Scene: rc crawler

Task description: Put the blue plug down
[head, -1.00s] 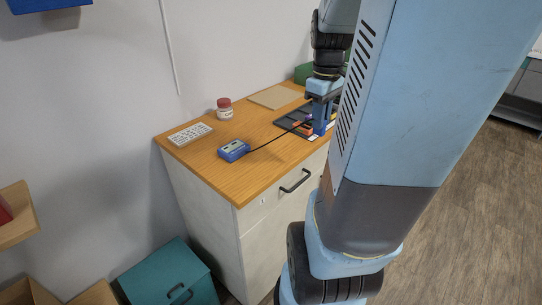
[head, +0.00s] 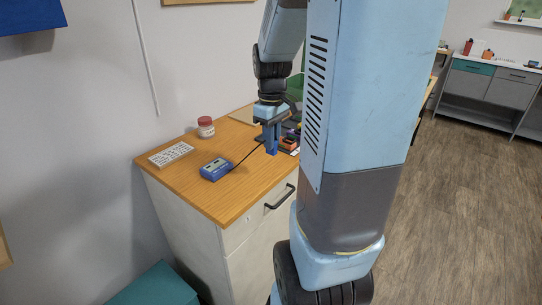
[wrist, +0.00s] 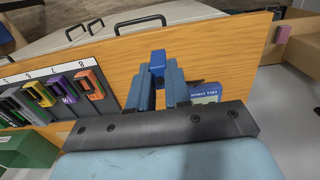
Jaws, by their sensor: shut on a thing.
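My gripper (head: 271,148) is over the wooden cabinet top (head: 240,185), between the blue meter and the dark rack. In the wrist view its fingers (wrist: 158,80) are shut on the blue plug (wrist: 157,58), whose blue end shows at the fingertips. The blue meter (head: 215,168) lies on the top to the left of the gripper in the head view. A dark cable (head: 247,157) runs from the meter to the gripper. The meter also shows partly behind the right finger in the wrist view (wrist: 207,92). How far the plug is above the wood is hard to tell.
A dark rack with orange, purple and yellow pieces (wrist: 62,88) lies beside the gripper. A red-lidded jar (head: 206,128) and a white gridded tray (head: 171,154) stand at the back left. Bare wood lies around the meter and toward the front edge.

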